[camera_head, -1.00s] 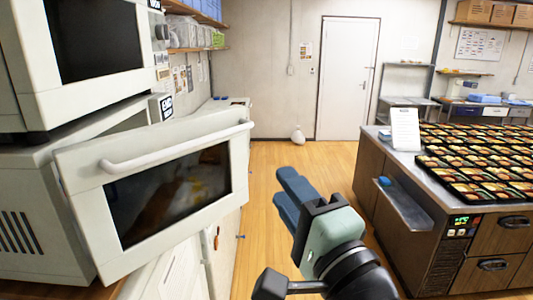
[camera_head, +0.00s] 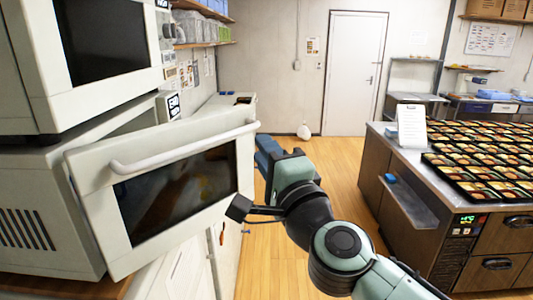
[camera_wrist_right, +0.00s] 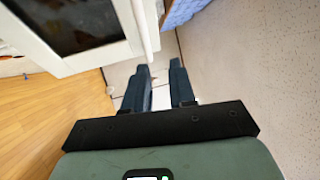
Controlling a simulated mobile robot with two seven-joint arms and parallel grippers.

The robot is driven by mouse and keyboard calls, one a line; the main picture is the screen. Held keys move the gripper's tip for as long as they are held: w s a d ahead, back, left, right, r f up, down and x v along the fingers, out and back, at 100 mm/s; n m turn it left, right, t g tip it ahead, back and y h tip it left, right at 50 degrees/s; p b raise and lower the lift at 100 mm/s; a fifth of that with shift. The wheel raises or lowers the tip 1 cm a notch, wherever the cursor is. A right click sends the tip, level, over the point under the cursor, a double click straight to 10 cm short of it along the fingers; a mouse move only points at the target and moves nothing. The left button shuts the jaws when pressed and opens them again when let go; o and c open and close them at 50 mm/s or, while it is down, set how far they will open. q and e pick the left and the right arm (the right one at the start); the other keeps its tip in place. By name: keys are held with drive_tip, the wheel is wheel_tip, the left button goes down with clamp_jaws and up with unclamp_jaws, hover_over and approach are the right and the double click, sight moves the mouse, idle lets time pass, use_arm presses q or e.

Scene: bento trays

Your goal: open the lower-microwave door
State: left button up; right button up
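The lower microwave (camera_head: 40,215) stands at the left, and its white door (camera_head: 110,235) with a dark window is ajar, swung out from the body. A white bar handle (camera_head: 185,147) runs along the door's top edge. My right gripper (camera_head: 264,152) is just right of the door's right end, apart from the handle in the head view. In the right wrist view the two dark fingers (camera_wrist_right: 160,88) are parted with nothing seen between them. There the door (camera_wrist_right: 85,58) is at the upper left, close beside the left finger. My left gripper is not in view.
An upper microwave (camera_head: 100,98) sits above the lower one. A white cabinet and counter (camera_head: 185,275) lie below and behind the door. A counter with several bento trays (camera_head: 475,165) stands at the right. Wooden floor (camera_head: 335,160) is clear between them.

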clamp_jaws()
idle(1.1)
drive_tip(key=shift+o, duration=1.8)
unclamp_jaws()
drive_tip(key=shift+s, duration=0.1)
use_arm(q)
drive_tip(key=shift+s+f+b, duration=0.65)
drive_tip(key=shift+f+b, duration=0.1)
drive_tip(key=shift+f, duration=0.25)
use_arm(e)
drive_tip(key=v, duration=1.3)
drive_tip(key=shift+s, duration=0.1)
